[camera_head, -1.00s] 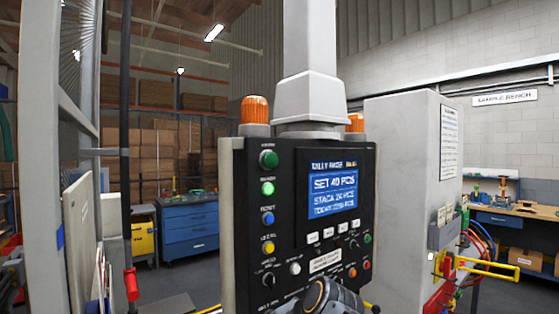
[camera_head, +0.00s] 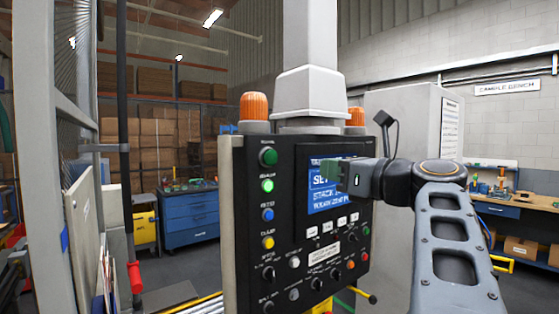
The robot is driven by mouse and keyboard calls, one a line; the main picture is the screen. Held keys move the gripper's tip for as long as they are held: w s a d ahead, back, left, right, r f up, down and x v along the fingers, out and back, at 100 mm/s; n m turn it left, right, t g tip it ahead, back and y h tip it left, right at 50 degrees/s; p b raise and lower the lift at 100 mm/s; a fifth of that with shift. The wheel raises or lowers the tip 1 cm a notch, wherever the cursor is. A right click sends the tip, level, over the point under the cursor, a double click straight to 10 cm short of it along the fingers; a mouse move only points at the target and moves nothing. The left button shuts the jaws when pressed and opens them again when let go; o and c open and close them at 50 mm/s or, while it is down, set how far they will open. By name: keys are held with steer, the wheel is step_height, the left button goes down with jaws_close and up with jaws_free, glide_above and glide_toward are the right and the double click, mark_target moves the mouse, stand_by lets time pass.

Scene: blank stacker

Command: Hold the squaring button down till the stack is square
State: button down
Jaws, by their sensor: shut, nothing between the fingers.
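The black control panel (camera_head: 290,262) faces me in the middle of the view. Its left column has a dark green button (camera_head: 268,157), a brightly lit green button (camera_head: 267,186), a blue button (camera_head: 267,214) and a yellow button (camera_head: 267,242). The labels are too small to read, so I cannot tell which is the squaring button. The screen is partly hidden, and no stack can be made out.
White keys (camera_head: 327,227) and dark knobs (camera_head: 268,273) lie lower on the panel. Orange beacons (camera_head: 254,107) stand on top. A grey cabinet (camera_head: 400,110) is behind my arm at right. A post with a red grip (camera_head: 135,277) stands left, with open floor beyond.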

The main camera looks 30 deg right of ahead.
mark_target(273, 158)
steer(key=shift+w, duration=0.1)
steer(key=p+x, duration=0.3)
steer(key=x, duration=1)
steer(key=shift+w+a+p, duration=0.1)
steer(key=shift+w+p, duration=0.3)
